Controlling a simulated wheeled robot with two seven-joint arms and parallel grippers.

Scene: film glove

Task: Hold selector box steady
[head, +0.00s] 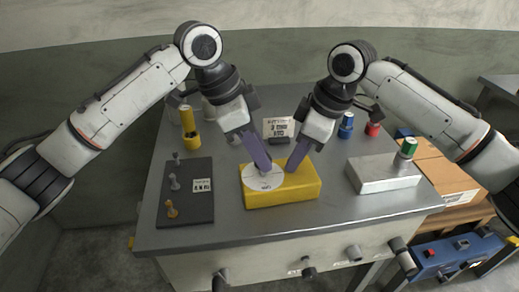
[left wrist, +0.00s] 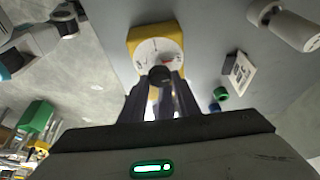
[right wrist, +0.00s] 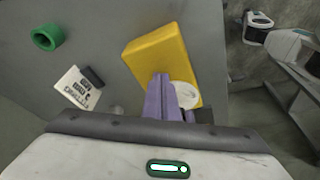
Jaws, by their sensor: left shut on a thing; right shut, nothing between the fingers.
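The yellow selector box (head: 290,192) lies on the grey table with a round white dial (head: 256,184) on its top. In the left wrist view the dial (left wrist: 150,50) carries black and red marks and a dark round knob (left wrist: 160,76). My left gripper (head: 264,170) is shut on the knob, its fingers pointing down over the dial. My right gripper (head: 291,168) is shut and empty, its fingertips at the top of the box, right of the dial. The box also shows in the right wrist view (right wrist: 160,55); whether my right fingertips touch it, I cannot tell.
A dark board (head: 187,196) with small pegs lies left of the box. A silver block with a green cylinder (head: 384,172) stands to the right. A printed card (head: 280,127) and blue and red cylinders are behind.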

